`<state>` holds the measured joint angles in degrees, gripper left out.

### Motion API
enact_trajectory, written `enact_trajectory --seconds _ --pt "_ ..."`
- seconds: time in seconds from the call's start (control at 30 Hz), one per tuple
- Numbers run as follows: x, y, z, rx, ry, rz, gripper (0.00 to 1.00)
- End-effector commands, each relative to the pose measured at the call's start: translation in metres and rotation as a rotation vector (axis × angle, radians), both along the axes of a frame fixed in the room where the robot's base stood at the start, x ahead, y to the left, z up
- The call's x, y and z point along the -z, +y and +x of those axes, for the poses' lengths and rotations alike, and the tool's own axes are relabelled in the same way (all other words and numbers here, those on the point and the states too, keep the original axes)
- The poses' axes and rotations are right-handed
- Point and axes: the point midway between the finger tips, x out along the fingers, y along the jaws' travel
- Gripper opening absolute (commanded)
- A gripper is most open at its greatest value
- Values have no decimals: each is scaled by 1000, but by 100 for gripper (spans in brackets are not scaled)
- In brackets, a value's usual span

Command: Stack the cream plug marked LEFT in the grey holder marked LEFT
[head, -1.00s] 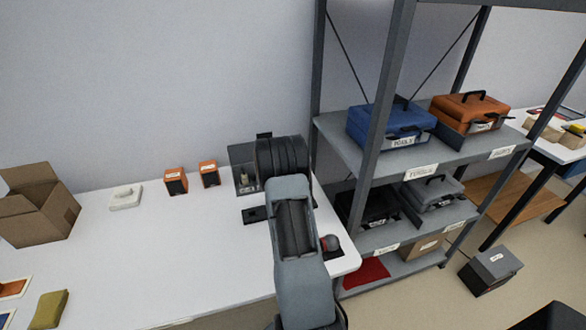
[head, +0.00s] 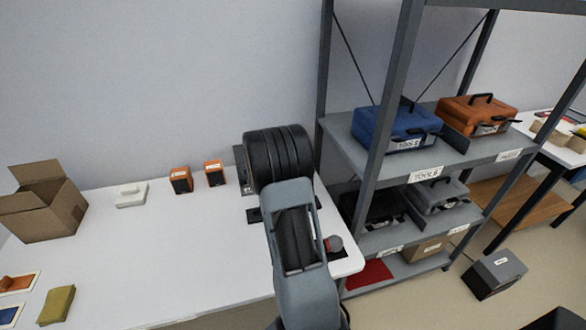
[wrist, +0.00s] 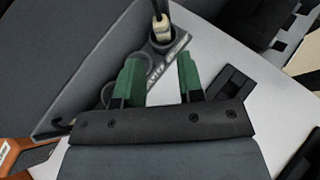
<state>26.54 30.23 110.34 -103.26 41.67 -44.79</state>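In the wrist view my gripper (wrist: 159,62) is open, its two green fingers apart with nothing held between them. Beyond the fingertips, a cream plug (wrist: 162,30) with a dark cable stands in or at the far ring of a grey holder (wrist: 180,44). I cannot tell how deep it sits. A second ring of the holder shows beside the left finger and looks empty. A pale label lies along the holder's edge, but I cannot read it surely. In the head view my arm hides the gripper, the plug and most of the holder.
A dark grey panel (wrist: 60,60) rises left of the holder. A flat black piece (wrist: 232,82) lies right of the fingers. In the head view, two orange boxes (head: 181,180) and (head: 215,173) stand left of my arm. A shelf rack (head: 375,130) stands to the right.

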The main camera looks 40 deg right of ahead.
Motion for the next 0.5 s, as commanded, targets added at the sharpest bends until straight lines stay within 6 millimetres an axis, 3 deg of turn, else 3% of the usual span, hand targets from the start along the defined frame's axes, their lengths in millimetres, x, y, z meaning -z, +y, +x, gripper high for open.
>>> enact_trajectory --seconds 0.37,0.5 --pt "-16 26 -8 11 -14 7 35" --pt "-37 50 -20 128 -150 87 35"
